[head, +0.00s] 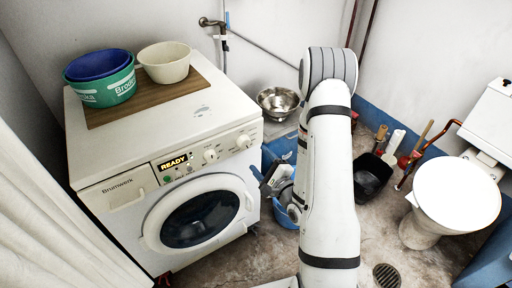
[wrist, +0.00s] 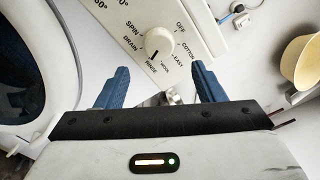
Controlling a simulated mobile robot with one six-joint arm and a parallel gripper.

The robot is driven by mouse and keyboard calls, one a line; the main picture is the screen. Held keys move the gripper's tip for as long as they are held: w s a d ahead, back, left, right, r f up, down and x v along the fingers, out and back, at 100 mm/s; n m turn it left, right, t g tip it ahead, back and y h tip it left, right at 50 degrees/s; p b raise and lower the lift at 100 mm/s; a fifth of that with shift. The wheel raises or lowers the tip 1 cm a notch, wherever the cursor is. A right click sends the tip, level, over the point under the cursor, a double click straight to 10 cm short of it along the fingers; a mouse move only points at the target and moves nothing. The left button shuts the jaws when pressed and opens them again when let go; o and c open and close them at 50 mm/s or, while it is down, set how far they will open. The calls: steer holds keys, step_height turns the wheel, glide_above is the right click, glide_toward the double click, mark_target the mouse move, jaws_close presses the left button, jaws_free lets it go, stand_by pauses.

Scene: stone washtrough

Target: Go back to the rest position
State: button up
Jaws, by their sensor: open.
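My gripper (head: 270,182) is at the right front edge of the white washing machine (head: 225,118), above a blue tub, and partly hidden by my arm in the head view. In the wrist view its two blue fingers (wrist: 161,84) are spread apart. No object is held between them. Beyond the fingers is a white dial (wrist: 158,43) with printed settings, apart from them. The machine's round door (head: 193,217) looks shut, and its display (head: 174,162) reads READY.
On the machine a wooden board (head: 150,105) bears green and blue basins (head: 105,88) and a cream bowl (head: 165,62). A metal bowl (head: 278,101) is behind my arm. The blue tub (head: 284,216) is below my gripper. A black dustpan (head: 371,178) and toilet (head: 450,195) stand right.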

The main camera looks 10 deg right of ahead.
step_height(320, 180, up, 12)
steer(key=d+n+g+h+p, duration=0.2)
steer(key=n+g+h+p, duration=0.4)
steer(key=n, duration=0.6)
steer(key=s+a+r+n+g+p, duration=0.1)
steer(key=s+a+r+n+g, duration=0.1)
steer(key=s+r+n+g, duration=0.2)
steer(key=s+a+r+n+g+p, duration=0.1)
steer(key=s+r+n+g, duration=0.3)
steer(key=s+r, duration=0.6)
steer(key=s+p, duration=0.1)
steer(key=s, duration=0.5)
steer(key=shift+s+a+r+n+g, duration=0.25)
steer(key=shift+a+r+n+g, duration=0.05)
steer(key=shift+a+r, duration=0.1)
